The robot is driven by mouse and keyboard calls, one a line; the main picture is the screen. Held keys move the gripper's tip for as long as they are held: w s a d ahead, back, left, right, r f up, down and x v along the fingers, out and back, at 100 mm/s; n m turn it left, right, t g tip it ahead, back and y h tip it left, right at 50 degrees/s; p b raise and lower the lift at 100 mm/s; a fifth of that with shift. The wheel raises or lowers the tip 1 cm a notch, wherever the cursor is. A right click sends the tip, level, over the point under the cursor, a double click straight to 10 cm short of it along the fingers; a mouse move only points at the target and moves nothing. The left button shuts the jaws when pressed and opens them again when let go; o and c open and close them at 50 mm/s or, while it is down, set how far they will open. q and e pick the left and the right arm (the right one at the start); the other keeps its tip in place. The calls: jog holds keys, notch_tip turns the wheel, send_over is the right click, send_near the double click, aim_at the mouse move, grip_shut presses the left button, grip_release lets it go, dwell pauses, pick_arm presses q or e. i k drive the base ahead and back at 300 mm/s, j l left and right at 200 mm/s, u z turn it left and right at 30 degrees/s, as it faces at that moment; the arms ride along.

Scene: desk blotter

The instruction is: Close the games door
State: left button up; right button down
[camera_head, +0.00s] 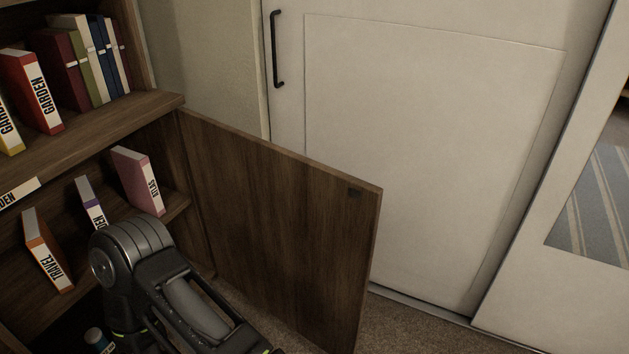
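A dark brown wooden door (275,225) stands wide open, joined at its left edge to the right side of a bookcase. It juts out into the room toward the lower right. No games label shows on the face in view. One of my arms is in front of the lower shelves at the bottom left, to the left of the door, with a visible gap at the top. Neither gripper's fingertips are in view, and any contact low on the door cannot be told.
The bookcase (150,112) holds several books, including a red book (28,90) above and a pink book (137,180) and orange book (47,250) below. A white door (420,130) with a black handle (276,50) stands behind. Carpet (420,325) shows clear at the lower right.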

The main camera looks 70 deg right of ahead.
aim_at(294, 233)
jog(key=k+l+z, duration=0.25)
jog(key=k+z, duration=0.15)
jog(key=k+l+z, duration=0.45)
jog(key=k+j, duration=0.05)
jog(key=k, duration=0.1)
